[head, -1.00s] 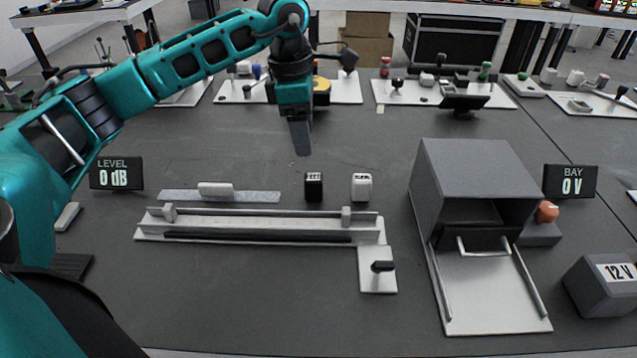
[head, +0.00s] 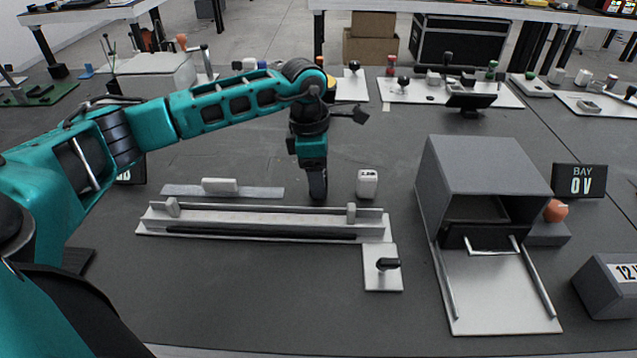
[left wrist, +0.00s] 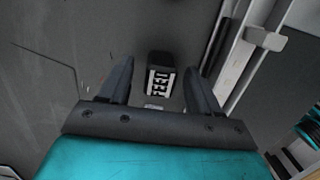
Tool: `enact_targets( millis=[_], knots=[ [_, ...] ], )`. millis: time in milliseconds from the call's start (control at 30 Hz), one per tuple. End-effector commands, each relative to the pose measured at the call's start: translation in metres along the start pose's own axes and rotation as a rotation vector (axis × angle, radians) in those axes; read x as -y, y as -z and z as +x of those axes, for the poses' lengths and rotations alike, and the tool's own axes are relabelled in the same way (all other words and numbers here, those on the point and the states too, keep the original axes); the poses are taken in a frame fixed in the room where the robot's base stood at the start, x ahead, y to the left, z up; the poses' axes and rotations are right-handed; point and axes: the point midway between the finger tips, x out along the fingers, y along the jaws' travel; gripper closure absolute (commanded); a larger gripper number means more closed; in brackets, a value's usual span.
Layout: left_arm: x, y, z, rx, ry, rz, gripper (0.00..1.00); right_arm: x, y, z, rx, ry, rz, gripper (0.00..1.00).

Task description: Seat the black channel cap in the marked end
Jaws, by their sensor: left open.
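My left gripper (head: 317,192) points down just behind the channel, over the spot of the black cap, which it hides in the head view. In the left wrist view the black cap (left wrist: 159,64), with a white label reading FEED, lies between the two open fingers (left wrist: 158,72), with a gap on each side. The fingers are not closed on it. The pale channel (head: 260,219) lies across the table, with a small upright block near each end. A white cap (head: 367,184) stands behind its right end. My right gripper is not in view.
A small plate with a black handle (head: 386,265) adjoins the channel's right end. A grey box with a pull-out front (head: 482,170) stands to the right, near a BAY display (head: 579,181). A grey strip with a pale block (head: 220,187) lies behind the channel.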

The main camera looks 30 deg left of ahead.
Motion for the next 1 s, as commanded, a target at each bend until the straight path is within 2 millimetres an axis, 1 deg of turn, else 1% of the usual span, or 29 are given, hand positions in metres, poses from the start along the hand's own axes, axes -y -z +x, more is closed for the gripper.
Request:
enact_targets(
  millis=[67, 633, 867, 1000],
  knots=[
    [0.0000, -0.0002, -0.0005, 0.000, 0.000, 0.000, 0.37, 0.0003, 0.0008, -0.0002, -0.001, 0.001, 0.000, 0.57],
    [0.0001, -0.0003, -0.0010, 0.001, 0.000, 0.000, 0.92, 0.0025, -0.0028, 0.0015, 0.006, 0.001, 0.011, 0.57],
    [0.0000, -0.0004, -0.0015, 0.001, 0.000, 0.000, 0.93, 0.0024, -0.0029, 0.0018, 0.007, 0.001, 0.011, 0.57],
    [-0.0002, -0.0013, -0.0072, 0.002, -0.001, 0.000, 0.93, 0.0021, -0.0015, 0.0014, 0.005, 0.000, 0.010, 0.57]
  ],
)
